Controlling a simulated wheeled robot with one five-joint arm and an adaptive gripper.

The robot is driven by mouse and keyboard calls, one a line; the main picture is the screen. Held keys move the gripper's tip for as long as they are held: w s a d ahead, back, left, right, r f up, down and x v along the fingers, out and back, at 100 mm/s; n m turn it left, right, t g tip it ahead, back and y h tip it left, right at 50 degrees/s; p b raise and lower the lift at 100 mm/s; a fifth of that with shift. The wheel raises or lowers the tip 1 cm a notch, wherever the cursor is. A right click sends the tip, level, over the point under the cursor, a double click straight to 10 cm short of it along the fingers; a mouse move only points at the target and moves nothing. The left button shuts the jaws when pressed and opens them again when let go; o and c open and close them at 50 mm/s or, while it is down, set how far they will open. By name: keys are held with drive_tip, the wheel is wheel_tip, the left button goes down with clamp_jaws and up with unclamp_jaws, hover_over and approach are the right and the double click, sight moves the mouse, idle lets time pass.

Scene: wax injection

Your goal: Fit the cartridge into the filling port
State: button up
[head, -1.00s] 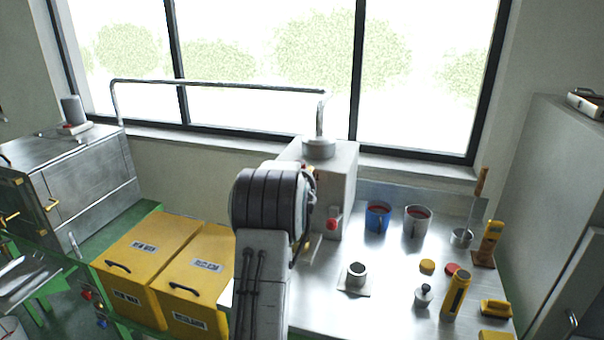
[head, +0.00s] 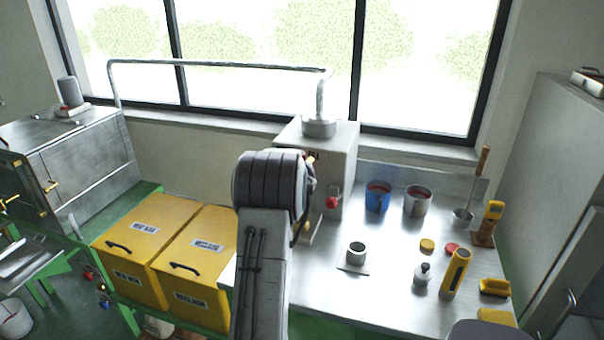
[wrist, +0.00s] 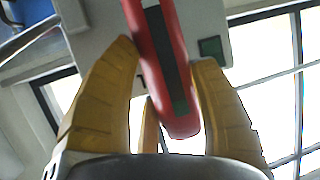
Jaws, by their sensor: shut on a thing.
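A red cartridge (wrist: 158,60) with a dark stripe down its face is held between the yellow fingers of my gripper (wrist: 167,55) in the wrist view. Its rounded end points toward the palm and its other end runs out of the top of the picture. In the head view my arm hides the gripper and most of the cartridge. A grey box-shaped machine (head: 340,140) with a pipe on top stands behind my arm. It has a red knob (head: 332,202) on its front. I cannot make out the filling port in either view.
The steel bench (head: 390,290) holds a small metal cup (head: 356,252) on a plate, a blue mug (head: 377,198), a steel mug (head: 417,202), a yellow tool (head: 455,273) and other small items. Yellow bins (head: 150,225) stand left of my arm. A grey cabinet (head: 555,170) stands right.

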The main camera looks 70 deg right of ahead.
drive_tip(key=shift+a, duration=0.1)
drive_tip(key=shift+f+b, duration=0.25)
drive_tip(key=shift+b, duration=0.15)
wheel_tip(320, 180, down, 5)
drive_tip(key=b, duration=0.5)
drive_tip(key=shift+f+b, duration=0.1)
drive_tip(key=shift+b, duration=0.2)
drive_tip(key=shift+b, duration=1.05)
idle(1.6)
drive_tip(key=shift+f+b, duration=2.4)
drive_tip(key=shift+b, duration=0.1)
drive_tip(key=o, duration=1.3)
drive_tip(key=shift+a, duration=0.1)
